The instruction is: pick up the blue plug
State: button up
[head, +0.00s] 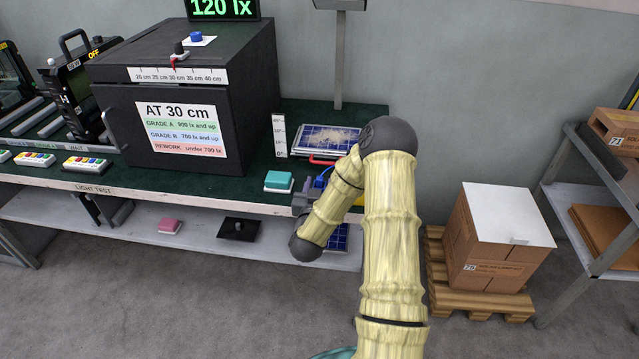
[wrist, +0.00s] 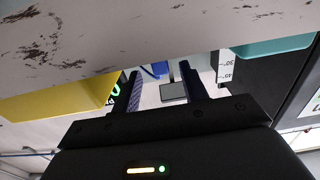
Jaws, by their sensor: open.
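The blue plug (head: 320,182) shows in the head view as a small blue piece at the front edge of the bench, with a blue cable near it, partly hidden by my arm. In the wrist view a blue piece (wrist: 152,71) shows beyond the fingers, a little left of the middle of the gap. I cannot tell whether it is the plug's body or its cable. My gripper (wrist: 162,82) is open, with nothing seen held between its fingers. In the head view my gripper (head: 306,197) is at the bench's front edge, mostly behind my forearm.
A teal block (head: 279,181) sits on the bench left of my gripper. A solar panel (head: 325,139) with a dusty face stands behind. A black test box (head: 190,100) fills the bench's middle. The pale scuffed bench edge (wrist: 130,35) crosses the wrist view close by.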

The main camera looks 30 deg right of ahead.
aim_at(319, 181)
jog(key=x, duration=0.5)
jog(key=shift+a, duration=0.1)
dwell(0.3)
grip_shut()
